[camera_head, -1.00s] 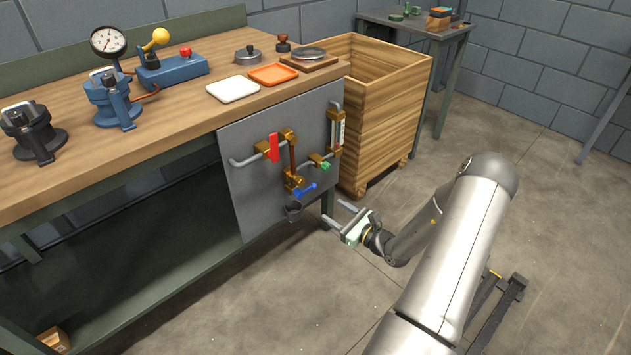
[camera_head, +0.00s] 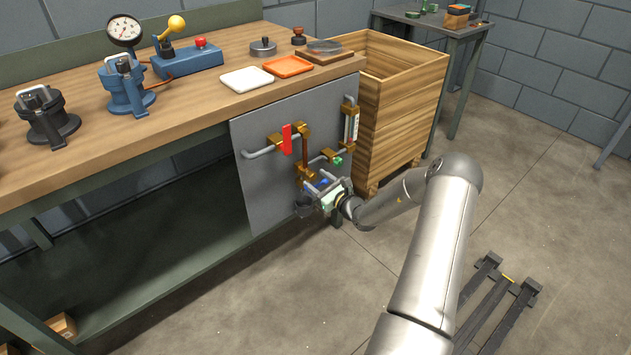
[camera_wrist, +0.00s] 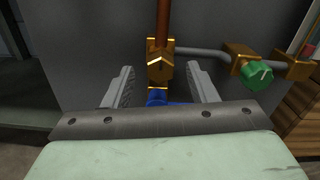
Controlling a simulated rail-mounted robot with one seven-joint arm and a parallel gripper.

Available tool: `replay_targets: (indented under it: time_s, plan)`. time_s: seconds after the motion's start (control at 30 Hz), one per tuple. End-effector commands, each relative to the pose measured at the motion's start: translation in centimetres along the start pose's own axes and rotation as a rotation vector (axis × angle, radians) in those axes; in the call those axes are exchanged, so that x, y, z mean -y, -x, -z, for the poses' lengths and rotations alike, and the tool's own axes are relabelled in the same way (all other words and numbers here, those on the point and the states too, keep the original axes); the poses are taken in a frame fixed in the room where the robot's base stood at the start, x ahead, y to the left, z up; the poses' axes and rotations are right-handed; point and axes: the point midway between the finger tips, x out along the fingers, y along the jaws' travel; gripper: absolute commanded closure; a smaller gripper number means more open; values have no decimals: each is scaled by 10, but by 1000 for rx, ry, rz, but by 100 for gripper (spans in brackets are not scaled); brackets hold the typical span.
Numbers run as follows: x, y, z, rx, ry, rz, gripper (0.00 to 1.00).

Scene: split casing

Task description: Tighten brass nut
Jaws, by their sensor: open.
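The brass nut (camera_wrist: 160,67) sits at the lower end of a vertical copper pipe (camera_wrist: 163,22) on the grey panel. In the head view the brass nut (camera_head: 303,172) is small and close to my gripper (camera_head: 314,184). In the wrist view my gripper (camera_wrist: 160,75) is open, with one finger left and one right of the nut. There are visible gaps on both sides, and the fingers hold nothing. A blue handle (camera_wrist: 157,97) lies below the nut, partly hidden by my gripper body.
A green knob (camera_wrist: 256,75) on a brass valve is to the right of my right finger. A red handle (camera_head: 287,139) and a sight gauge (camera_head: 351,124) are higher on the panel (camera_head: 262,190). A wooden crate (camera_head: 408,122) stands right of the panel.

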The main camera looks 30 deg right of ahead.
Motion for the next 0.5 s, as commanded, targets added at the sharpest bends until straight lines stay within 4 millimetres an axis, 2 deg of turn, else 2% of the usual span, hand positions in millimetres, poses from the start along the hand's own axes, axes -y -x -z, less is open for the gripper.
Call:
replay_targets:
  time_s: [0.17, 0.43, 0.47, 0.5]
  plan:
    - [0, -13, 0, 1, 0, 0, 48]
    - [0, -14, 0, 1, 0, 0, 48]
    - [0, -14, 0, 1, 0, 0, 50]
    - [0, -14, 0, 1, 0, 0, 62]
